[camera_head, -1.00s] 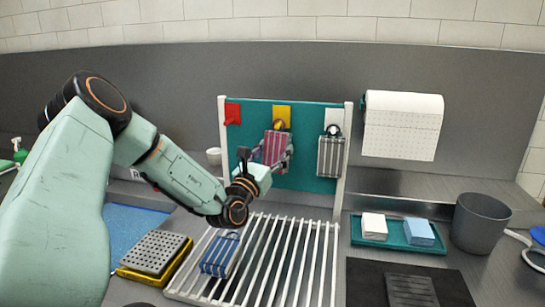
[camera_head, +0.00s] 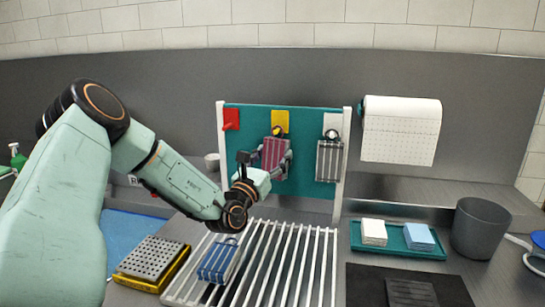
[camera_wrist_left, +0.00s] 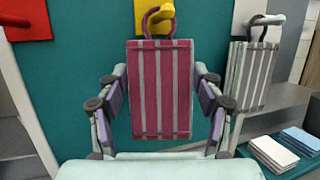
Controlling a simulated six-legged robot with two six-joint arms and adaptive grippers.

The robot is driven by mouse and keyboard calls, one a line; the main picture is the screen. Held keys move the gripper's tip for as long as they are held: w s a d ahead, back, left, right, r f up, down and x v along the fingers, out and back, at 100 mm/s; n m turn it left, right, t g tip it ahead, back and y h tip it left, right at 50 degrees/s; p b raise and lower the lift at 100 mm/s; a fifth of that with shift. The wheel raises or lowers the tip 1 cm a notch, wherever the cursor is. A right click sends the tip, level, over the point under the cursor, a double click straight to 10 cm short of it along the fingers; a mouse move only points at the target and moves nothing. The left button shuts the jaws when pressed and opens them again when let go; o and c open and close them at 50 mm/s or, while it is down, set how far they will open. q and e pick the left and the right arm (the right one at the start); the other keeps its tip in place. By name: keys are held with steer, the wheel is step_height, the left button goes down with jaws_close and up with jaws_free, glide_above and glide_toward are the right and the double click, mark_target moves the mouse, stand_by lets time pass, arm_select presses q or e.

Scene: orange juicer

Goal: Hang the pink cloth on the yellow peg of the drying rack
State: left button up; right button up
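The pink striped cloth (camera_head: 274,156) hangs upright in front of the teal board of the drying rack (camera_head: 205,182). In the left wrist view the cloth (camera_wrist_left: 160,90) has its dark loop around the yellow peg (camera_wrist_left: 162,11). The yellow patch (camera_head: 281,121) is behind that peg. My left gripper (camera_head: 275,168) is in front of the cloth. In the wrist view its fingers (camera_wrist_left: 160,98) are spread, one on each side of the cloth, close to its edges. Whether a pad touches an edge is hard to tell. My right gripper is not in view.
A grey striped cloth (camera_head: 329,161) hangs from the white peg to the right. The red peg (camera_head: 230,125) at the left is bare. A blue striped cloth (camera_head: 218,262) lies on the white slatted rack (camera_head: 285,270) below. A teal tray (camera_head: 400,250) stands at the right.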

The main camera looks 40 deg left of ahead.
arm_select(q)
steer(key=o, duration=0.4)
steer(key=shift+r, duration=0.1)
steer(key=shift+r, duration=4.95)
step_height(320, 180, down, 10)
steer(key=shift+f, duration=0.1)
steer(key=shift+p, duration=0.3)
steer(key=shift+s+d, duration=0.1)
steer(key=shift+s+r, duration=0.1)
steer(key=shift+r, duration=0.1)
